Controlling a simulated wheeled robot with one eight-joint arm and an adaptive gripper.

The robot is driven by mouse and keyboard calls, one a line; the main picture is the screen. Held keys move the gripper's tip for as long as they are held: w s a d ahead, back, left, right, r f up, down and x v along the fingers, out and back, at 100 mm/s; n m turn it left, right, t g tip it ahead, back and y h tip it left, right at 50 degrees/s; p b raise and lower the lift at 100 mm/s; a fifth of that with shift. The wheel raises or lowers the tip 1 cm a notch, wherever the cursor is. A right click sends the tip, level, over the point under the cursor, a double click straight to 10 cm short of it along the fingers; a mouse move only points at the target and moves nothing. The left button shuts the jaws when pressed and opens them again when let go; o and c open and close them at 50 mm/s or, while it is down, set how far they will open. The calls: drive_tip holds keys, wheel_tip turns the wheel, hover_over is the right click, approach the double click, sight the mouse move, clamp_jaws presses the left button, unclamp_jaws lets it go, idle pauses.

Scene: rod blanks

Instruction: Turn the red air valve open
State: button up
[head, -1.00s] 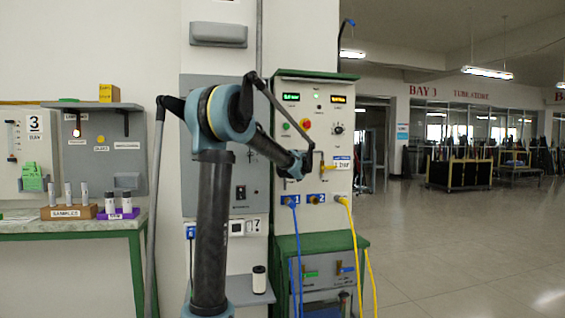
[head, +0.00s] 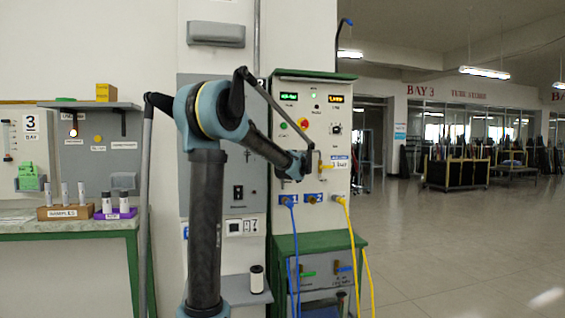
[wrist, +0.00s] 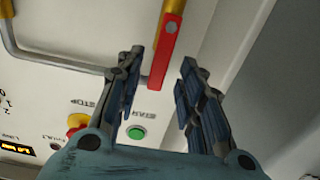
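My gripper (wrist: 163,62) is open; whether the lever lies at fingertip depth or beyond is hard to tell. In the head view my gripper (head: 299,166) is in front of the control panel (head: 285,165), beside a yellow fitting (head: 326,167). The red lever cannot be made out there.
A bent grey pipe (wrist: 50,57) runs close to my left finger in the wrist view. A green button (wrist: 136,133) and a red stop button (wrist: 76,122) are on the panel. Blue (head: 291,240) and yellow (head: 354,235) hoses hang below. Open floor lies to the right.

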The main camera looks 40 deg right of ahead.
drive_tip(key=v, duration=0.9)
drive_tip(key=shift+s, duration=0.1)
